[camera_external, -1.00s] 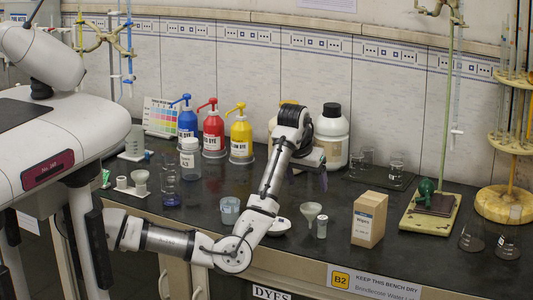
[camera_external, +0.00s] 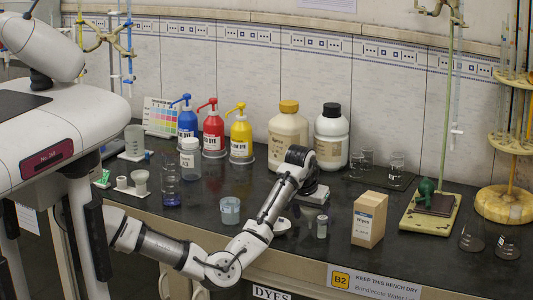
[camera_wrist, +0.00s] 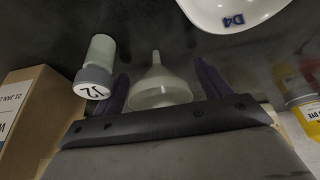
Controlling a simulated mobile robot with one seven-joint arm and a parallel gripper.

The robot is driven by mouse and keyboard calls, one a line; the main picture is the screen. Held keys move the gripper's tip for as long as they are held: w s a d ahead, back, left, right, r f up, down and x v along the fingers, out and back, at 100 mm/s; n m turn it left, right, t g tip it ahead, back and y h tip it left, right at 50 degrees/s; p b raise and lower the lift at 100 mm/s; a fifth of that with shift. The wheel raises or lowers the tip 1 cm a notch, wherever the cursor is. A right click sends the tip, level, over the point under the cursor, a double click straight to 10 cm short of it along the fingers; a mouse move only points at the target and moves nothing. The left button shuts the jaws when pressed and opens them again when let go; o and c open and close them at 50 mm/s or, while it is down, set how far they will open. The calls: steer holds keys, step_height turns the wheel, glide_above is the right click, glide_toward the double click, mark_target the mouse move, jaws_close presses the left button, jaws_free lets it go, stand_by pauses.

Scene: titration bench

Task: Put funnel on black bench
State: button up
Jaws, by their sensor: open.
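The funnel (camera_wrist: 160,88) is pale grey-green. In the wrist view it lies between the two fingers of my gripper (camera_wrist: 165,85), wide mouth toward the palm and stem pointing away. My gripper is open, with a gap beside the funnel on each side. In the external view my gripper (camera_external: 313,198) is low over the black bench (camera_external: 200,214), and the funnel is mostly hidden behind or under it. I cannot tell whether the funnel's stem touches the bench.
A white dish marked D4 (camera_wrist: 232,12) is near. A cardboard box (camera_external: 369,219) stands to the right. Dye pump bottles and reagent bottles (camera_external: 287,138) stand behind.

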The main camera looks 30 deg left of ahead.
steer(key=c, duration=1.1)
steer(key=shift+o, duration=0.2)
steer(key=shift+r, duration=0.15)
step_height(320, 180, up, 20)
steer(key=b, duration=0.2)
steer(key=s+d+f+m+h, duration=0.1)
steer(key=s+d+f+m, duration=0.25)
steer(key=s+d, duration=0.65)
steer(key=s+d+f+m+g+h, duration=0.1)
steer(key=s+d+f+m, duration=0.1)
steer(key=s+d+f, duration=0.65)
steer(key=s+d+m+h, duration=0.1)
steer(key=s+d+m, duration=0.2)
steer(key=s+d, duration=0.75)
steer(key=s+d+f+m+g, duration=0.1)
steer(key=s+f, duration=0.4)
steer(key=s, duration=0.8)
steer(key=s+d+f+m+h, duration=0.1)
steer(key=s+d+f+m, duration=0.3)
steer(key=s, duration=0.9)
steer(key=s+d+f+m+g, duration=0.1)
steer(key=s+d+f, duration=0.3)
steer(key=s, duration=0.9)
step_height(320, 180, down, 3)
steer(key=shift+d+f+m+g+h, duration=0.15)
steer(key=shift+d+m+g+h, duration=0.2)
steer(key=shift+m, duration=0.3)
steer(key=shift+s, duration=0.15)
